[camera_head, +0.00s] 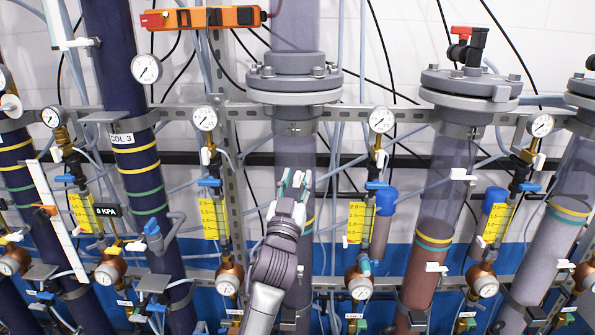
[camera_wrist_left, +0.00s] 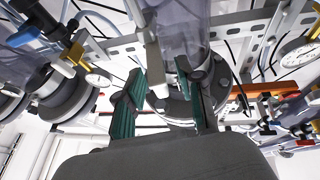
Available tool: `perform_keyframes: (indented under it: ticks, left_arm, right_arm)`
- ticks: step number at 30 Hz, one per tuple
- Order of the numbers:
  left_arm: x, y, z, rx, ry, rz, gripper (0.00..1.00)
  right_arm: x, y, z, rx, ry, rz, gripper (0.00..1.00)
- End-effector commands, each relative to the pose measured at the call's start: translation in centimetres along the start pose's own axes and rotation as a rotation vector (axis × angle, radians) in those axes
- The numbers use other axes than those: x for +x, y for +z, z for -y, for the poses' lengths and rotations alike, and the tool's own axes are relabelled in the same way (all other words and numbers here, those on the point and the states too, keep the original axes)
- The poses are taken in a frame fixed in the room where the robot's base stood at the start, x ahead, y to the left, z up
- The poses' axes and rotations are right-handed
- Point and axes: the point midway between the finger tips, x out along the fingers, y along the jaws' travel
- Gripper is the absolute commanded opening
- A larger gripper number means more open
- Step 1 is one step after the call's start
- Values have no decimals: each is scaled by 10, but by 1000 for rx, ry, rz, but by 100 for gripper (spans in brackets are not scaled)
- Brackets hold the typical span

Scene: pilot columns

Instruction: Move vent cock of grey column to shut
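A clear column (camera_head: 300,155) with grey-looking filling stands at the centre, behind my left arm, under a bolted grey flange (camera_head: 294,82). My left gripper (camera_head: 295,180) is in front of this column, pointing up, below the flange. In the left wrist view its two green-padded fingers (camera_wrist_left: 163,100) are spread apart. A pale upright bar (camera_wrist_left: 155,65), possibly the cock's handle, shows between and beyond the fingers; I cannot tell whether it touches them. The cock's body is hidden. My right gripper is not in view.
A red-brown column (camera_head: 430,255) and another greyish column (camera_head: 540,255) stand to the right, a dark blue column (camera_head: 135,170) to the left. Gauges, yellow scale plates (camera_head: 361,222) and hoses crowd both sides. An orange level (camera_head: 205,18) lies at the top left.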

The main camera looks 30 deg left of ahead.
Motion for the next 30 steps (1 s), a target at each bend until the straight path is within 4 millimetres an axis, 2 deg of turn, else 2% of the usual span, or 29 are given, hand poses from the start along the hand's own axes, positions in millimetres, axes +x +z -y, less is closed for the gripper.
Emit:
perform_keyframes:
  ticks: [4, 12, 14, 19, 30]
  left_arm:
    - [9, 0, 0, 1, 0, 0, 38]
    - [10, 0, 0, 1, 0, 0, 38]
    - [10, 0, 0, 1, 0, 0, 29]
    - [9, 0, 0, 0, 0, 0, 1]
    - [10, 0, 1, -3, 16, 2, 0]
  right_arm:
    - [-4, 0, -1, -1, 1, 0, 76]
    - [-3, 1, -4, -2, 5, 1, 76]
    - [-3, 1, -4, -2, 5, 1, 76]
    - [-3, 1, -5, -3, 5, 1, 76]
    - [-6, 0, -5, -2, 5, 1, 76]
